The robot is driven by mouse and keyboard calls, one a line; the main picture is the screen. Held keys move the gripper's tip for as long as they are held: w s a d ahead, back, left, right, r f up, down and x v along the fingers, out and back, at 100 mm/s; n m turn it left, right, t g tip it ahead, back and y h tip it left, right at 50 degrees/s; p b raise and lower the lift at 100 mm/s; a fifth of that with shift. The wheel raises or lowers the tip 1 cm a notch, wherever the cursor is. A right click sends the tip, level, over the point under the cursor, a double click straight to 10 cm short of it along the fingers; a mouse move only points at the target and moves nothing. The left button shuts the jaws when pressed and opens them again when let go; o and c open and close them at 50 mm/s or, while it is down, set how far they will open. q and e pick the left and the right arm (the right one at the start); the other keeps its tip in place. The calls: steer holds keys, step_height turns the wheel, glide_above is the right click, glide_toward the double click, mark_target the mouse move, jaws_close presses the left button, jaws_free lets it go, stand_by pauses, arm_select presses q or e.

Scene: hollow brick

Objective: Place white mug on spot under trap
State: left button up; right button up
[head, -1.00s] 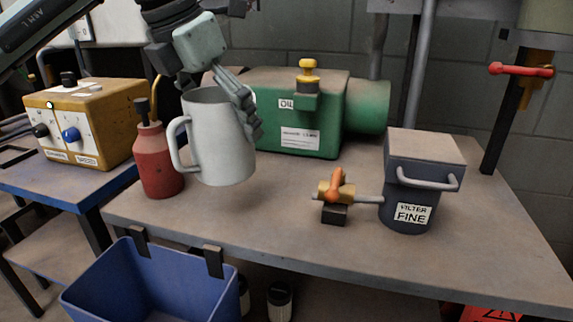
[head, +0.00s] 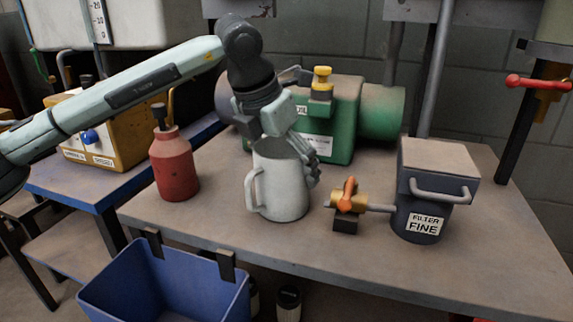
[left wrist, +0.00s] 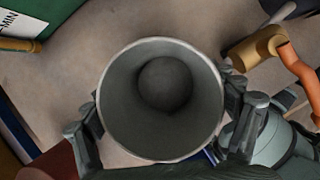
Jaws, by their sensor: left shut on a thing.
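The white mug (head: 280,185) is upright at the middle of the workbench, its handle to the left in the head view. My left gripper (head: 300,150) is shut on the mug from above and behind. In the left wrist view the fingers are on both sides of the mug (left wrist: 118,118), and no contents can be made out inside. Whether its base touches the bench is hard to tell. A brass valve with an orange handle (head: 349,190) is just right of the mug, on a pipe from the dark filter box (head: 419,222). No part is clearly marked as the trap or spot. My right gripper is not in view.
A red oil can (head: 174,170) stands left of the mug. A green motor-like unit (head: 345,115) stands behind it. A blue bin (head: 165,290) hangs on the bench's front edge. The bench (head: 480,245) is clear at front right.

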arm_select(q)
steer(key=o, duration=0.8)
steer(key=shift+f, duration=0.1)
steer(key=o, duration=0.3)
